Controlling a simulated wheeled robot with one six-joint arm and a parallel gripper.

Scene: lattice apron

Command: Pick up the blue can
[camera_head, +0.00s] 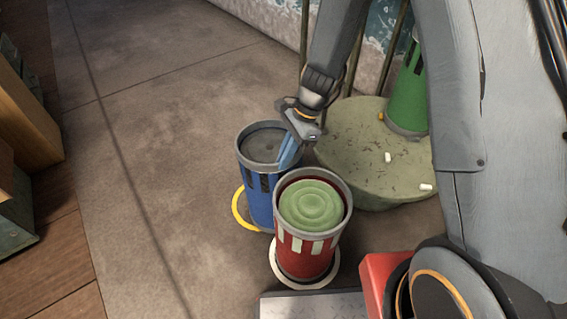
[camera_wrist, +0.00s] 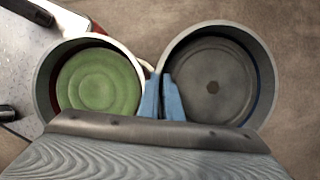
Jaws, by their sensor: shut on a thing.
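The blue can (camera_head: 259,199) stands upright, with a grey rim and a dark grey top. In the wrist view, the blue can (camera_wrist: 212,88) is at the right, seen from above. My gripper (camera_head: 290,153) is at its right rim, pointing down. In the wrist view, the two blue fingers of my gripper (camera_wrist: 162,98) lie on either side of the blue can's left rim and are shut on it. The can's lower right side is hidden behind the red can, so I cannot tell whether it touches the floor.
A red can (camera_head: 305,255) with a green top stands close in front, on a white ring (camera_head: 290,283). A yellow ring (camera_head: 238,211) lies at the blue can's base. A round stone slab (camera_head: 365,165) bears a green can (camera_head: 408,95). Open floor (camera_head: 150,150) lies left.

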